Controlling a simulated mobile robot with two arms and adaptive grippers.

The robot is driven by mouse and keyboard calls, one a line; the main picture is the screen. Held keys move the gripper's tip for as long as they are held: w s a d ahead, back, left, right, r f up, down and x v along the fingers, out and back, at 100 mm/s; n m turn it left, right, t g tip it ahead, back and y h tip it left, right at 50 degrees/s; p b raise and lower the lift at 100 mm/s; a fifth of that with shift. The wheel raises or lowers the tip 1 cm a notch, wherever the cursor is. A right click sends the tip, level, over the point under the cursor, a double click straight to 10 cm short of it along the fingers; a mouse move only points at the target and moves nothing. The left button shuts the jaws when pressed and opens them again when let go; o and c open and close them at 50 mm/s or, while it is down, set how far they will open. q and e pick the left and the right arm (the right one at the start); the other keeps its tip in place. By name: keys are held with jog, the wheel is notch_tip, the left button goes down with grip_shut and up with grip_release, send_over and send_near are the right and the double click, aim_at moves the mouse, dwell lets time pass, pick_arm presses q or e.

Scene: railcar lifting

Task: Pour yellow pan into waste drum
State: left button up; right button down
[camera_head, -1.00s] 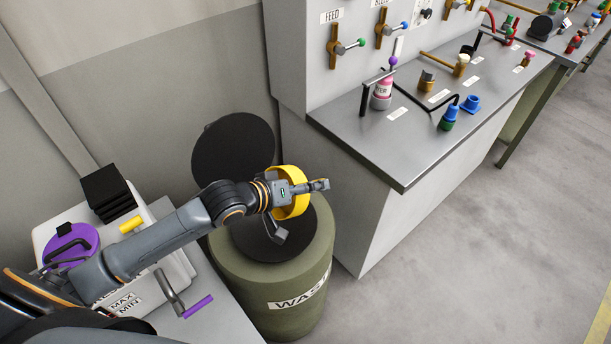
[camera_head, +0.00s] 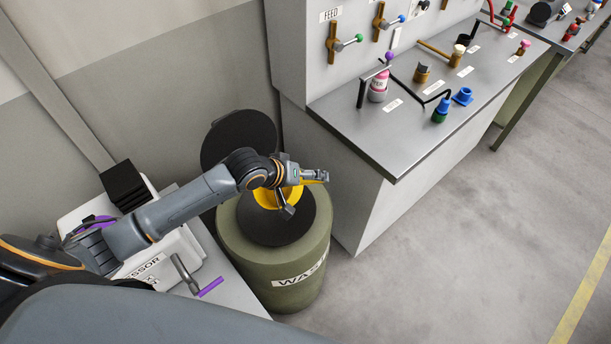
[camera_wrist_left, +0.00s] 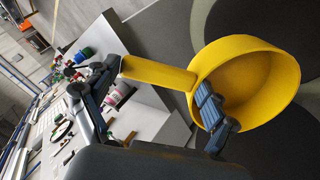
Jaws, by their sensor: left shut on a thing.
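The yellow pan (camera_head: 292,197) is over the black round opening (camera_head: 268,229) of the olive-green waste drum (camera_head: 235,250), partly hidden by my left gripper. In the left wrist view its round bowl (camera_wrist_left: 262,75) and flat handle (camera_wrist_left: 155,72) show. The bowl looks tilted, and I cannot tell whether anything is in it. My left gripper (camera_head: 303,190) is shut on the pan, with its fingers at the handle side in the left wrist view. The drum's dark lid (camera_head: 240,135) stands open behind it. My right gripper is not in view.
A grey bench (camera_head: 420,125) with bottles, valves and pipes stands to the right of the drum. A white compressor (camera_head: 185,255) with a purple-ended handle (camera_head: 211,287) is at the left, partly behind my arm. The floor at right is clear.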

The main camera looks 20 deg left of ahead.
pick_arm(q)
jog(key=shift+w+r+g, duration=0.1)
jog(key=shift+r+g, duration=0.2)
jog(key=shift+r, duration=0.15)
jog(key=r+g+y, duration=0.1)
jog(key=g+y, duration=0.1)
jog(key=g, duration=0.1)
jog(key=shift+w+d+r, duration=0.1)
jog(key=shift+r, duration=0.25)
jog(key=shift+r+g+y, duration=0.55)
jog(key=shift+g+y, duration=0.15)
jog(key=shift+g, duration=0.3)
jog(key=shift+r+g+y, duration=0.2)
jog(key=shift+g+y, duration=0.2)
jog(key=shift+g, duration=0.3)
jog(key=shift+s, duration=0.2)
